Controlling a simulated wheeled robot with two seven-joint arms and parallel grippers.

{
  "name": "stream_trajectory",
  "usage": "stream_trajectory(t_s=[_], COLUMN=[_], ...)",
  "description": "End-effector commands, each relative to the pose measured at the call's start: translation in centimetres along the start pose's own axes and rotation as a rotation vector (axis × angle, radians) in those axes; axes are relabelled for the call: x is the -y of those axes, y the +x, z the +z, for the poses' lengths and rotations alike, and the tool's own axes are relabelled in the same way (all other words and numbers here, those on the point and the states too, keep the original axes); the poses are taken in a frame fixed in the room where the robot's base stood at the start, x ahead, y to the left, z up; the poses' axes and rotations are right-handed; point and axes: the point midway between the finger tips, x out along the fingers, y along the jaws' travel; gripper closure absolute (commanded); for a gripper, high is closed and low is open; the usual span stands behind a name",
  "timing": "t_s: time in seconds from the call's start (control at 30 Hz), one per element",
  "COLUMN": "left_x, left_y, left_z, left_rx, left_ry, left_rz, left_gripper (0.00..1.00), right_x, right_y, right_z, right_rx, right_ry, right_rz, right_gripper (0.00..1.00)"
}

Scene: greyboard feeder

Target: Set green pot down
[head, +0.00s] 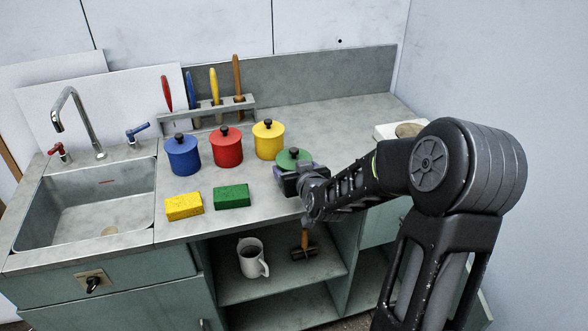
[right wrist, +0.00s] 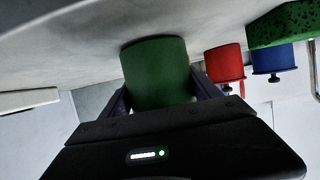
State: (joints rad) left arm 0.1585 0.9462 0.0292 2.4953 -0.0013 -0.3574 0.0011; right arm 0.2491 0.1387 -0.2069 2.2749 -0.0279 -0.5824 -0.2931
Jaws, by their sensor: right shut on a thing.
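The green pot (head: 294,158) is at the right end of the row of pots in the head view, partly hidden behind my right gripper (head: 290,178). In the right wrist view the green pot (right wrist: 157,72) sits between the two fingers, with the picture turned so the counter is at the top. My right gripper is shut around the pot's side. The pot's base is at or very close to the counter (head: 340,113); I cannot tell if it touches. My left gripper is not in view.
Yellow (head: 268,142), red (head: 226,149) and blue (head: 183,157) pots stand to the left. Yellow (head: 184,207) and green (head: 231,197) sponges lie in front. A sink (head: 90,205) is at left. A mug (head: 250,258) and a hammer (head: 304,250) are on the shelf below.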

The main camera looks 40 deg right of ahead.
Motion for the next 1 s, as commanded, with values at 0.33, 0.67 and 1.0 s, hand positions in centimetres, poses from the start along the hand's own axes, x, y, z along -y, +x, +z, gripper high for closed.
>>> stream_trajectory(t_s=[0.33,0.67,1.0], left_x=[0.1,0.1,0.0], left_y=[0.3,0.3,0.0], left_z=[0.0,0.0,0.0], left_rx=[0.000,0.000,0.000], left_ry=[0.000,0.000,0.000], left_rz=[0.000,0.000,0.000], left_gripper=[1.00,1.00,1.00], right_x=[0.0,0.0,0.0], right_y=[0.1,0.1,-1.3], right_z=[0.2,0.2,-0.1], right_rx=[0.000,0.000,-0.002], right_ry=[0.000,0.000,0.002], right_rz=[0.000,0.000,0.001], right_gripper=[0.19,0.06,0.06])
